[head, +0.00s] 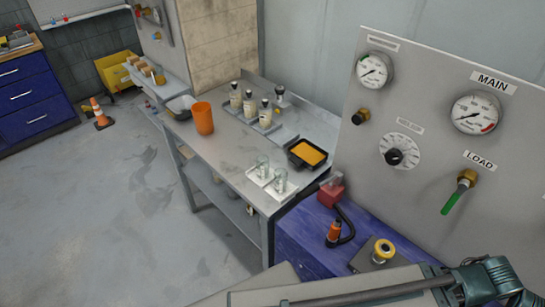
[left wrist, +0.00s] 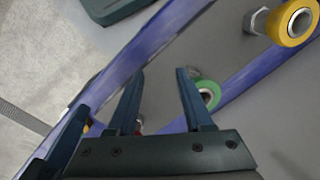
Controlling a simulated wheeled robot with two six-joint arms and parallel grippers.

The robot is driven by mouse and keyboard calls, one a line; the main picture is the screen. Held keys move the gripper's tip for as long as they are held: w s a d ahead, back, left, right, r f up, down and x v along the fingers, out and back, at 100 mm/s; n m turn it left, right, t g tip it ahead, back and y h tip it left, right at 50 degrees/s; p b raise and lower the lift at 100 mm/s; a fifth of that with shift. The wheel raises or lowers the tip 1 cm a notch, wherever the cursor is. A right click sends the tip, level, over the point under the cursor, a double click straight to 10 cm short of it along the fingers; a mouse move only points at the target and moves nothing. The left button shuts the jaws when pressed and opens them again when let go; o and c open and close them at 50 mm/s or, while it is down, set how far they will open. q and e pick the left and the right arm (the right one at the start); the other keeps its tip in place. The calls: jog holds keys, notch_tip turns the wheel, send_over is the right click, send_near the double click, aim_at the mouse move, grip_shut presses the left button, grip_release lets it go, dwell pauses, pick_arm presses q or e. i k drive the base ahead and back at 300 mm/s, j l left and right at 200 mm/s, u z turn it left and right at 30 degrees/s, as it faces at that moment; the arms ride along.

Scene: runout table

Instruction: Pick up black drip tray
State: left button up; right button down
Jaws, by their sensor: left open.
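The black drip tray (head: 307,153) sits on the right side of the grey runout table (head: 233,172) in the head view. It is a shallow rectangle, and an orange-yellow fill or insert covers its inside. It is not recognisable in the left wrist view. My left gripper (left wrist: 160,73) shows in the left wrist view with its two dark fingers apart and nothing between them touching both. It is well away from the tray, over grey and blue surfaces. My right gripper is not in view.
An orange cup (head: 203,118), several capped bottles and a pale tray with clear glasses (head: 272,180) share the table. A grey gauge panel (head: 430,130) with a green-handled valve (head: 455,197) stands to the right. A blue bench (head: 310,235) holds a red-and-black fitting. Open floor lies left.

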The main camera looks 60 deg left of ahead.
aim_at(304, 152)
jog(key=j+u, duration=0.1)
jog(key=u, duration=1.8)
jog(key=k, duration=0.5)
jog(key=k+l+z, duration=0.1)
jog(key=z, duration=2.2)
jog(key=k+j, duration=0.15)
jog(key=j, duration=0.25)
jog(key=k+j, duration=0.2)
jog(key=j, duration=0.2)
jog(key=k+j, duration=0.15)
jog(key=j, duration=0.25)
jog(key=k+j, duration=0.15)
jog(key=j, duration=0.25)
jog(key=k+j, duration=0.2)
jog(key=j, duration=0.2)
jog(key=k+j, duration=0.15)
jog(key=j, duration=0.25)
jog(key=k+j, duration=0.2)
jog(key=j, duration=0.15)
jog(key=k+j, duration=0.15)
jog(key=j, duration=0.25)
jog(key=z, duration=0.05)
